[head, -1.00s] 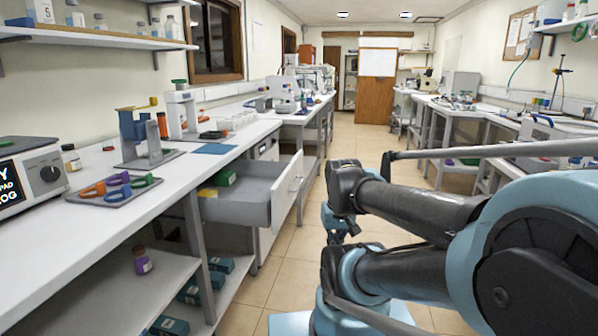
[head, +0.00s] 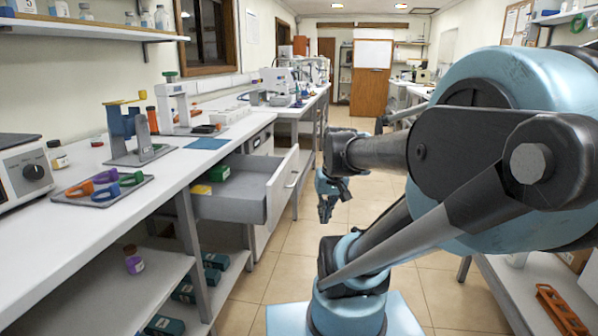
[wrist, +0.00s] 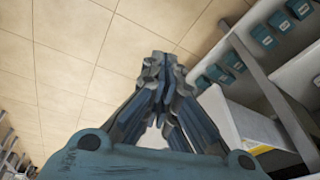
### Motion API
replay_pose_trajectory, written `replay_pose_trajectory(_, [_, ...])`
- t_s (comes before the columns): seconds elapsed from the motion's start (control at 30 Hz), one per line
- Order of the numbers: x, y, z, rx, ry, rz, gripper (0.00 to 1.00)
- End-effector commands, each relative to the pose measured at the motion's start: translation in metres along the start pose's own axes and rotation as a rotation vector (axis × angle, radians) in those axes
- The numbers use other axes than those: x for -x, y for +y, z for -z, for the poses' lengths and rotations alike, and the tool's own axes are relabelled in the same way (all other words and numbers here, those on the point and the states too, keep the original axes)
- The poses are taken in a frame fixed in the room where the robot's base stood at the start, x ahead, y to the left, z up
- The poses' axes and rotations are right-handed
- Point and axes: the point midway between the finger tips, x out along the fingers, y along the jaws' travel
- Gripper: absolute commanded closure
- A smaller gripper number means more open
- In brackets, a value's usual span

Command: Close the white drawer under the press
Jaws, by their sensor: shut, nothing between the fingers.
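The white drawer (head: 283,181) under the left bench is pulled out into the aisle, its front panel with a handle facing right. Inside its grey tray lie a green box (head: 219,173) and a yellow item (head: 201,189). The press (head: 132,135), with blue posts and a yellow top, stands on the bench above. My gripper (head: 326,211) hangs over the floor, right of the drawer front and apart from it. In the wrist view my gripper (wrist: 160,62) is shut and empty, with the drawer (wrist: 240,125) to its right.
A tray of coloured rings (head: 104,187) and a bottle (head: 57,154) are on the bench. The tiled aisle is clear.

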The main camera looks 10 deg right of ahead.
Motion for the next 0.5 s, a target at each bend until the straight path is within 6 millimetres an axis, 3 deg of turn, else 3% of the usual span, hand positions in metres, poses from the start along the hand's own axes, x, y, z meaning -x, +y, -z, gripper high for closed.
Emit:
replay_pose_trajectory(0.03, [0.005,-0.001,0.018,-0.010,0.010,0.014,1.00])
replay_pose_trajectory(0.23, [0.014,-0.005,0.083,-0.042,0.050,0.071,1.00])
replay_pose_trajectory(0.5, [0.016,-0.001,0.173,-0.090,0.108,0.145,1.00])
